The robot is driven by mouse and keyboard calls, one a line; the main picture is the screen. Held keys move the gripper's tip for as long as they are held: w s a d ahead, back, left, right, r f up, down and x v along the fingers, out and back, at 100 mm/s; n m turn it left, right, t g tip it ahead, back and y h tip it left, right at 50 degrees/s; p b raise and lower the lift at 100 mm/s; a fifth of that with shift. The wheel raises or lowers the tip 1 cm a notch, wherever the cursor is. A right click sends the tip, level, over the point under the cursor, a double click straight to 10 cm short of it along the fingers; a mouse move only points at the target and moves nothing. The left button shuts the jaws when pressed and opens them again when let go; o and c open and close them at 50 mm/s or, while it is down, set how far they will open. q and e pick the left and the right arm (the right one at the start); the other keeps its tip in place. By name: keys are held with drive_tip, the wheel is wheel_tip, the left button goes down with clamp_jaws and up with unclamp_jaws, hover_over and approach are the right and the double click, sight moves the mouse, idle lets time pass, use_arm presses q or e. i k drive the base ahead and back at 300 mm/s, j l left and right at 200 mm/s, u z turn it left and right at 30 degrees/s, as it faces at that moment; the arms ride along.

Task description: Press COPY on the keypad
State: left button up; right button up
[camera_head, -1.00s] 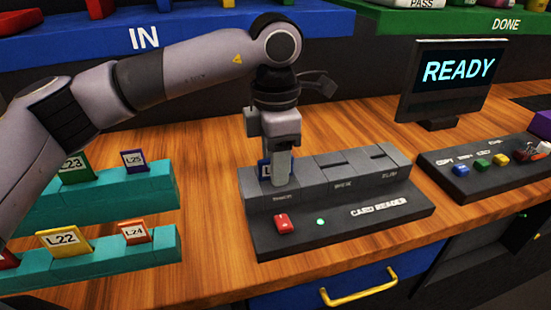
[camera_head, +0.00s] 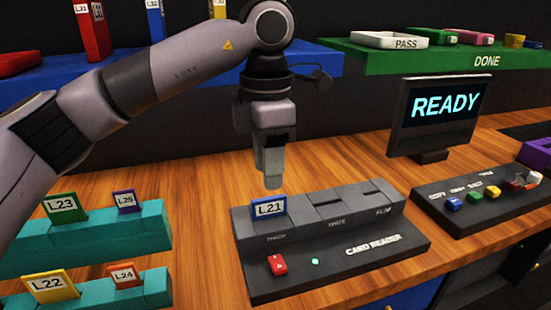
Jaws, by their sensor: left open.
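The dark keypad (camera_head: 470,213) is at the right, below the screen. The label COPY (camera_head: 437,196) reads faintly near the blue key at the left end. The keypad's right end is cluttered with small red and pale pieces that I cannot make out. My left gripper (camera_head: 272,181) points down, open and empty, above and behind the card reader, well left of the keypad. A blue-edged card L21 (camera_head: 269,207) stands in the reader's left slot, below the gripper, apart from it. My right gripper is not in view.
The card reader (camera_head: 350,265) has a red button (camera_head: 277,264) and a green light. The screen (camera_head: 444,105) reads READY. Teal racks (camera_head: 120,237) hold several cards at the left. A green DONE shelf (camera_head: 400,60) is behind. Bare wood lies between reader and keypad.

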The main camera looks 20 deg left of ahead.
sight(453, 204)
drive_tip(key=k, duration=1)
